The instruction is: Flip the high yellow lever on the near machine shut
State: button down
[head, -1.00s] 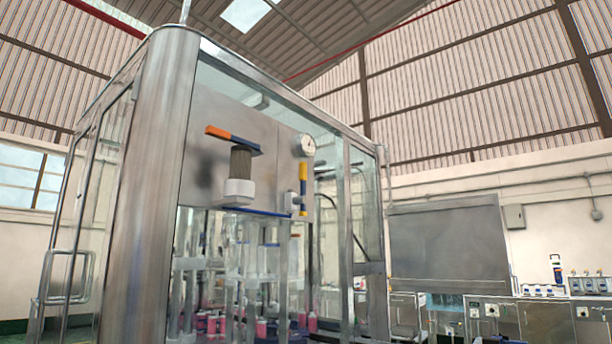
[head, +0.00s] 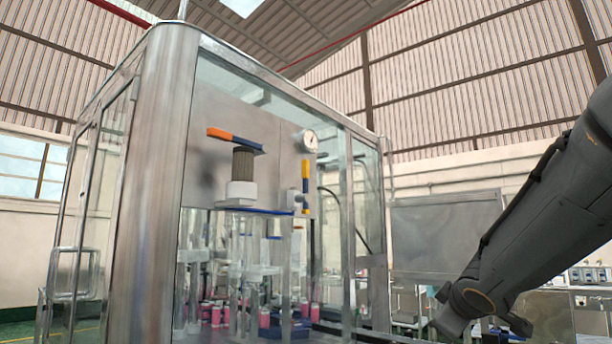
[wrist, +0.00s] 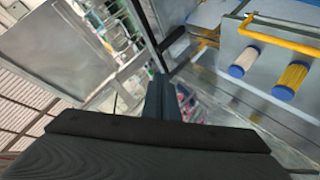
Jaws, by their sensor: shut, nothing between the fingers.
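The near machine (head: 155,190) is a tall steel and glass cabinet on the left of the head view. The yellow lever (head: 306,186), with a blue band, stands upright on a small valve on its upper panel. A second lever (head: 235,140), orange and blue, lies roughly level above a grey cylinder to its left. My gripper (wrist: 160,95) shows in the wrist view with its dark fingers together and empty. In the head view my arm is at the lower right, apart from the yellow lever; its fingertips cannot be made out there.
A round gauge (head: 309,140) sits just above the yellow lever. A grey panel (head: 440,235) and benches stand behind at right. The wrist view shows a yellow pipe (wrist: 285,42) and blue-capped cylinders (wrist: 290,80) on a panel at upper right.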

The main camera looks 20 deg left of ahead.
aim_at(307, 166)
jog(key=a+r+n+t+y+p, duration=0.1)
jog(key=a+r+n+y, duration=0.2)
jog(key=a+r, duration=0.35)
jog(key=a+r+n+y, duration=0.2)
jog(key=a+r+n, duration=0.15)
jog(key=r, duration=0.65)
jog(key=a+r+n+t+y+p, duration=0.1)
jog(key=a+r+n+y, duration=0.2)
jog(key=a+r, duration=0.45)
jog(key=s+a+r+n+g+y, duration=0.1)
jog(key=s+a+r+n+y, duration=0.1)
jog(key=r, duration=0.4)
jog(key=s+a+r+n+g+y+p, duration=0.1)
jog(key=s+a+r+n+g+y, duration=0.1)
jog(key=s+a+r+n, duration=0.3)
notch_tip(307, 166, up, 2)
jog(key=shift+a+r+n+g, duration=0.1)
jog(key=shift+a+n+g, duration=0.2)
jog(key=shift+n, duration=0.45)
jog(key=w+a+p, duration=0.1)
jog(key=w+a, duration=0.1)
jog(key=w, duration=0.1)
jog(key=w+a+p, duration=0.3)
jog(key=w+a, duration=0.1)
jog(key=w, duration=0.1)
jog(key=shift+w+a, duration=0.3)
jog(key=shift+a, duration=0.05)
jog(key=shift+w+d+p, duration=0.2)
jog(key=shift+w+p, duration=0.15)
jog(key=shift+w, duration=0.2)
